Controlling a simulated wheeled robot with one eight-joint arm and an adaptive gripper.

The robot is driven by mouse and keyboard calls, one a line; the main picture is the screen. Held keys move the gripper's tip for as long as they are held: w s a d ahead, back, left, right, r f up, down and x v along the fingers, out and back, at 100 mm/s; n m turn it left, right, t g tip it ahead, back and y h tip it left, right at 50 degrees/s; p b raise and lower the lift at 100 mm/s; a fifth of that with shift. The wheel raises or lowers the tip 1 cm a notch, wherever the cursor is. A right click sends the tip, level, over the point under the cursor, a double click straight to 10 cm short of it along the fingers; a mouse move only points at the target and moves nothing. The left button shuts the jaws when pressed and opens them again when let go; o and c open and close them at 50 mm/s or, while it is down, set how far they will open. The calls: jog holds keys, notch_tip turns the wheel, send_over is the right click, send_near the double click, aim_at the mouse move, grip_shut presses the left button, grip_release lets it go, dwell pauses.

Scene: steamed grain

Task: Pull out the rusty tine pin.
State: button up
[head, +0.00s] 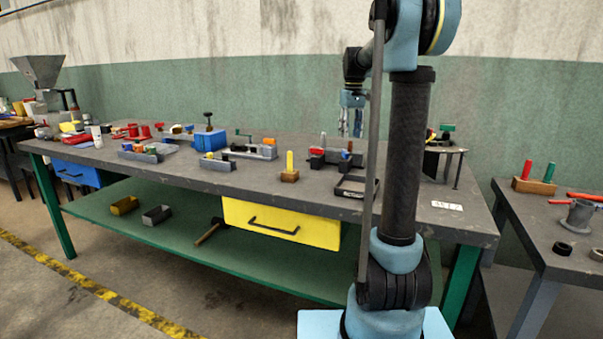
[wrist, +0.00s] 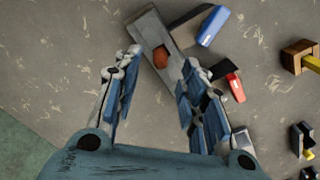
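A small rusty, reddish-brown piece (wrist: 161,57), which looks like the tine pin, sits on a long grey metal bar (wrist: 150,30) in the wrist view. I see mostly its top, so its length cannot be told. My gripper (wrist: 161,66) is open, with one blue-grey finger to each side of the rusty piece in the picture. Nothing is between the fingers that I can see held. In the head view my gripper (head: 351,132) points down and hangs above the bench.
Beside the bar are a blue-handled block (wrist: 213,25) and a red-handled block (wrist: 235,86), close to the right finger. A wooden block with a yellow peg (head: 290,170) stands further left on the bench (head: 235,180). The bench left of the bar is clear in the wrist view.

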aim_at(350, 142)
jog(key=shift+f, duration=2.75)
dwell(0.7)
jog(key=shift+r, duration=0.15)
dwell(0.3)
grip_shut()
jog(key=shift+r, duration=0.15)
dwell(1.4)
jog(key=shift+r, duration=2.6)
jog(key=shift+r, duration=0.1)
